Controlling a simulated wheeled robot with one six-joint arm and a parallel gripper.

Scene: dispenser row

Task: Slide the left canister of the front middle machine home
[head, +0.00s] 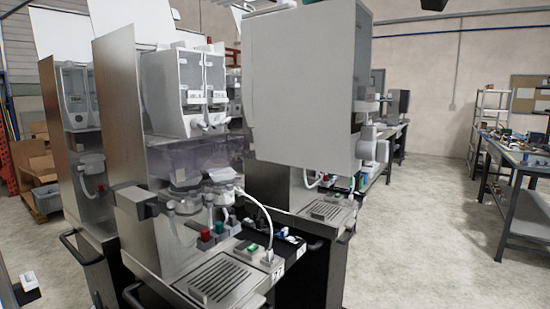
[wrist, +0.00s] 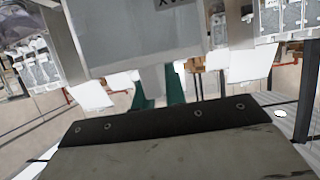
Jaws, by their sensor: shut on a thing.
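In the head view the middle machine has two canisters side by side behind clear fronts. The left canister (head: 192,82) and the right canister (head: 215,76) both appear upright in the white housing. In the wrist view a large grey canister body (wrist: 135,30) with dark, inverted lettering fills the top middle. My gripper (wrist: 159,82) shows as two dark green fingers close together below it, shut on a grey part at its lower edge. I cannot make out my gripper in the head view. How far in the canister sits is hidden.
Another machine (head: 75,95) stands at the left, and a large white cabinet (head: 305,90) at the right. A mixing head with a white tube (head: 262,210) and a grated drip tray (head: 220,280) project below the canisters. Open floor (head: 420,230) lies before the workbench (head: 515,165).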

